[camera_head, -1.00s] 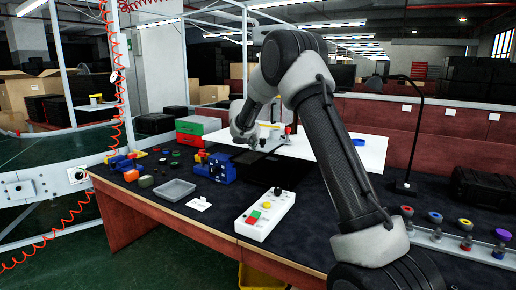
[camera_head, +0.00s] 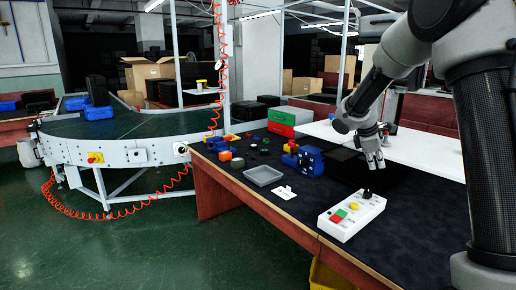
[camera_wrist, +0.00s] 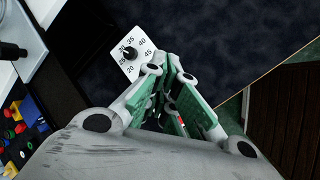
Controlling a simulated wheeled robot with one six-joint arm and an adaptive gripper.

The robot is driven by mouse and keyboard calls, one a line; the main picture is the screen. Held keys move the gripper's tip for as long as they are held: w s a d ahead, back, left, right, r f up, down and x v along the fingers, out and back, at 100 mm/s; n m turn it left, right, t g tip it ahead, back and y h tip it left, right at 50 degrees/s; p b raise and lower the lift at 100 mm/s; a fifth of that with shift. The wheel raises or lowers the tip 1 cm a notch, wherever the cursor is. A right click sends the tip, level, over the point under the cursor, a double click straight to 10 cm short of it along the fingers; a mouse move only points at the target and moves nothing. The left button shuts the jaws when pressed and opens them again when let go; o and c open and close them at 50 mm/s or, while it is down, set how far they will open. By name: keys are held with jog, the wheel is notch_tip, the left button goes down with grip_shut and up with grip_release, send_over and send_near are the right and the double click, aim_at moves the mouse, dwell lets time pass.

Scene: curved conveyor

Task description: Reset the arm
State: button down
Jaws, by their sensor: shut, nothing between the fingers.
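My gripper (camera_head: 375,164) hangs over the dark table on the right side of the head view, fingers pointing down. In the wrist view the gripper (camera_wrist: 170,62) shows green-sided fingers close together at the tips, with nothing held between them. A white control box (camera_head: 352,214) with red, green and yellow buttons and a black knob lies on the table just in front of and below the gripper.
A grey tray (camera_head: 264,176), a blue device (camera_head: 306,160) and several small coloured parts lie on the table to the left. Red and green bins (camera_head: 290,121) stand behind. A curved conveyor (camera_head: 110,124) with blue items is at the far left. A white panel (camera_head: 430,150) is behind the gripper.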

jog(key=s+a+r+m+y, duration=0.1)
jog(key=s+r+m, duration=0.2)
jog(key=s, duration=0.9)
jog(key=s+a+r+m+t+y, duration=0.1)
jog(key=s+m, duration=0.5)
jog(key=s, duration=0.6)
jog(key=s+a+r+m+y, duration=0.2)
jog(key=s+r+m+y, duration=0.1)
jog(key=s, duration=0.9)
jog(key=shift+s+a+r+m+t, duration=0.25)
jog(key=shift+s+r+m+t, duration=0.05)
jog(key=shift+r+m, duration=0.65)
